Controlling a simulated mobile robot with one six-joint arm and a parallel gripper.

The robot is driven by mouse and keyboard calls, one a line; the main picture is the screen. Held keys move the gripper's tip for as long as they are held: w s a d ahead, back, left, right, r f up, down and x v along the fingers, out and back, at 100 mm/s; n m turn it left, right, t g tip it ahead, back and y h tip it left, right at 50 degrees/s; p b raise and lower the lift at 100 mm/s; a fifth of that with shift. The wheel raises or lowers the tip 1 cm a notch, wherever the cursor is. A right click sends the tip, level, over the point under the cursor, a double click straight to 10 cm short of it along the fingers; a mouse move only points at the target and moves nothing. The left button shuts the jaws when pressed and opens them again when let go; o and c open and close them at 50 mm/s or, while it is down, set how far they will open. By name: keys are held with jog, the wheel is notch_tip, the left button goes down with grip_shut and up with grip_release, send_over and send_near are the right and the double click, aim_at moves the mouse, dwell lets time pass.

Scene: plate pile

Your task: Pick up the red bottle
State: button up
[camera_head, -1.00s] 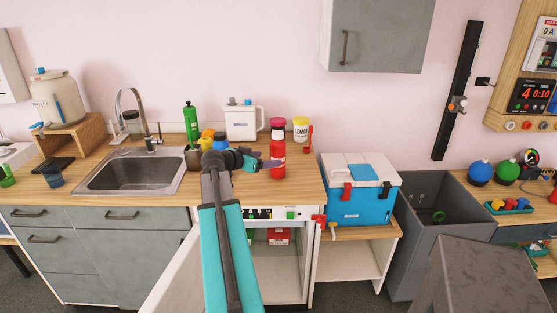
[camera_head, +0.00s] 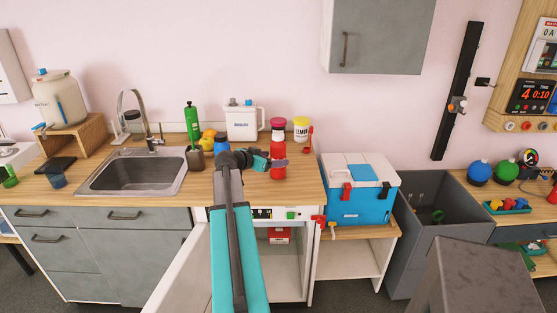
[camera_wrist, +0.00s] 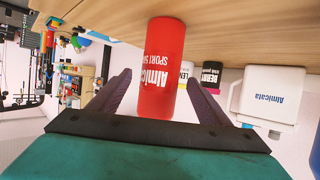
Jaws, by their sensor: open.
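In the wrist view the red bottle (camera_wrist: 162,70) appears upside down between the two spread grey fingers of my gripper (camera_wrist: 158,88). Gaps show on both sides, so the fingers are not closed on it.
A green bottle (camera_head: 192,121) is near the sink (camera_head: 136,174). A blue cooler (camera_head: 361,205) stands right of the counter. The cabinet door below is open.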

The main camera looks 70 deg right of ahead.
aim_at(273, 151)
jog(key=shift+x, duration=0.9)
jog(key=c, duration=1.5)
jog(key=shift+r, duration=0.25)
jog(key=shift+r+b, duration=0.65)
jog(key=shift+r, duration=0.75)
jog(key=w+a+b, duration=0.1)
jog(key=a, duration=0.4)
jog(key=w+a+r+b, duration=0.1)
jog(key=a, duration=0.4)
jog(key=w+a+b, duration=0.2)
jog(key=a, duration=0.3)
jog(key=shift+w+a+r, duration=0.15)
jog(key=shift+a+r, duration=0.1)
jog(key=shift+r, duration=0.15)
